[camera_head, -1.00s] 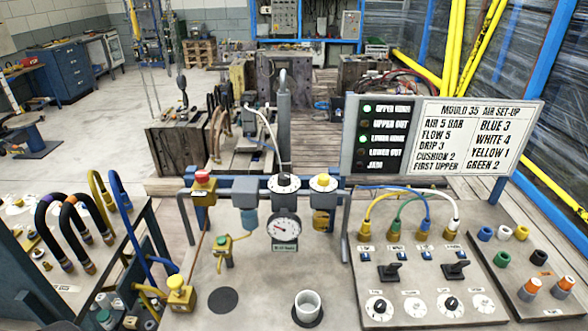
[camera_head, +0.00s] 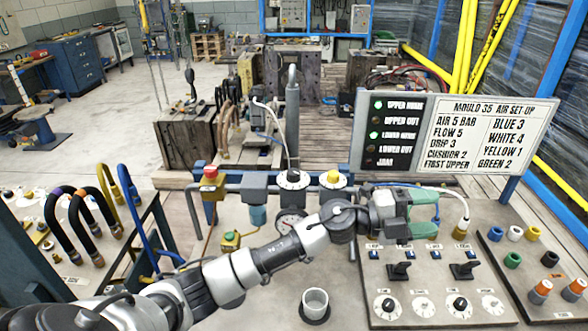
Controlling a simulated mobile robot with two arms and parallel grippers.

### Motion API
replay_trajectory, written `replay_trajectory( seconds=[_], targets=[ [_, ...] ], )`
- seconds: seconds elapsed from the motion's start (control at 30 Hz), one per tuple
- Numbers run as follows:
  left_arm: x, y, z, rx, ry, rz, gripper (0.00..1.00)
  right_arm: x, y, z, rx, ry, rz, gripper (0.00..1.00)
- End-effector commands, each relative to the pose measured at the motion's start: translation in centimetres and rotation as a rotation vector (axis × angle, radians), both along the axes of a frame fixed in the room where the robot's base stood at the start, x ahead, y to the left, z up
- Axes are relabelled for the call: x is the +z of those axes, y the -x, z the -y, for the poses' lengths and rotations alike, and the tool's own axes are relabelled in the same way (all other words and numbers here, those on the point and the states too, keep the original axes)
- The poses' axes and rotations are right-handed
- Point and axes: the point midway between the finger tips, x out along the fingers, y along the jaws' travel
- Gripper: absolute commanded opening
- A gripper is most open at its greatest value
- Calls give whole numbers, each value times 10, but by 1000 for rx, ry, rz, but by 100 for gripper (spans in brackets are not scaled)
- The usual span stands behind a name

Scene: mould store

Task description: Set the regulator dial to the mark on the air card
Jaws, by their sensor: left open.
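The regulator dial (camera_head: 293,178) is a black knob on a white scale, on top of the regulator in the air line at the middle of the bench. The round pressure gauge (camera_head: 289,222) below it is partly covered by my left arm. The air card (camera_head: 490,135) is a white board at the right; it reads "AIR 5 BAR" among other lines. My left gripper (camera_head: 430,213), with green fingers, is open with nothing visibly held. My right gripper is not in view.
A red-topped valve (camera_head: 210,177) and a yellow-topped unit (camera_head: 333,179) flank the dial. A panel of switches and knobs (camera_head: 438,285) lies below my gripper. A white cup (camera_head: 315,302) stands at the front. Hoses (camera_head: 88,210) loop at the left.

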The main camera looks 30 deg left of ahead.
Motion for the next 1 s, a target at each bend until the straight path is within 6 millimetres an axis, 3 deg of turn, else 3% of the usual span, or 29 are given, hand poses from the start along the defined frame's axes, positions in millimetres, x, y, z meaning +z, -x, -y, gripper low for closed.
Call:
replay_trajectory(
  seconds=[0.07, 0.17, 0.27, 0.33, 0.5, 0.6, 0.7, 0.8, 1.0],
  targets=[
    [-2, -13, -4, -113, -221, 40, 63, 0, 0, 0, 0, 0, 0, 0],
    [-13, -28, -29, -221, -519, 17, 63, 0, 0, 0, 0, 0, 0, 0],
    [-18, -45, -77, -268, -825, -75, 63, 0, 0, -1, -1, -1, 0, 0],
    [-14, -55, -124, -263, -1027, -186, 63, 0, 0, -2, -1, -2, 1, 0],
    [22, -57, -238, -164, -1378, -517, 63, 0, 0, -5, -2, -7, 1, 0],
    [46, -47, -284, -97, -1480, -683, 63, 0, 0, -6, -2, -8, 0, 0],
    [61, -39, -310, -55, -1527, -790, 63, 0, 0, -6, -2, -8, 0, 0],
    [64, -35, -319, -42, -1543, -832, 63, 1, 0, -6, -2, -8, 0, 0],
    [38, -34, -319, -45, -1545, -836, 63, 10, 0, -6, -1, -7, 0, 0]
  ],
)
